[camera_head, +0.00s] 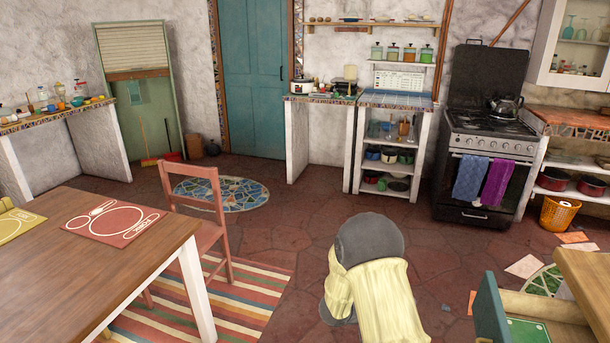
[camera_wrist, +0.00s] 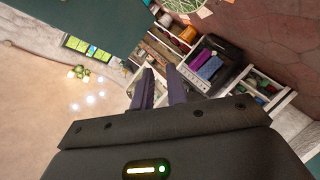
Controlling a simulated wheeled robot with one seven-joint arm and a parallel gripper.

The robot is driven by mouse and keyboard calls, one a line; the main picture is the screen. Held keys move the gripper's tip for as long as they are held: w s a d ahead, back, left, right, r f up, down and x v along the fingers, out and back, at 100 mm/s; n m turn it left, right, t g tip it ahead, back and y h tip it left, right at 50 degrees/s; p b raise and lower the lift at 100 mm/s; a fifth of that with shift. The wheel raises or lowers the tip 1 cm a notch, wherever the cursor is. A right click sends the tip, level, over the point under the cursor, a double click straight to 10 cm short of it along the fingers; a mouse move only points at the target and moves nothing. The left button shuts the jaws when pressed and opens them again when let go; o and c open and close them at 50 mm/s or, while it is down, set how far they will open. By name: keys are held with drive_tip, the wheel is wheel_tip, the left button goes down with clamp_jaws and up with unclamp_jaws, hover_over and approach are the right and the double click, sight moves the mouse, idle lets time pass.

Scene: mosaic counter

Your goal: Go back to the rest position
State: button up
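My gripper (camera_wrist: 160,72) shows in the wrist view as two dark fingers standing up from a dark palm. A narrow gap lies between the fingertips, and nothing is held in it. In the head view my pale yellow and grey arm rises at the bottom centre over the red floor; the gripper itself cannot be made out there. The wrist view is strongly tilted, with the stove (camera_wrist: 212,68) and its towels beyond the fingers.
A wooden table (camera_head: 120,245) with placemats and a pink chair (camera_head: 205,215) stand at left. The stove (camera_head: 488,140) and shelves line the back wall. Open tiled floor (camera_head: 300,215) lies between.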

drive_tip(key=a+r+n+t+y, duration=0.2)
drive_tip(key=a+r+t+y, duration=0.2)
drive_tip(key=a+r+y, duration=0.45)
drive_tip(key=s+a+n+g+y, duration=0.2)
drive_tip(key=s+g+y, duration=0.35)
drive_tip(key=s, duration=1.65)
wheel_tip(320, 180, up, 17)
drive_tip(key=p, duration=1.8)
drive_tip(key=shift+r, duration=0.2)
drive_tip(key=shift+w+a+g, duration=0.1)
drive_tip(key=shift+g, duration=0.15)
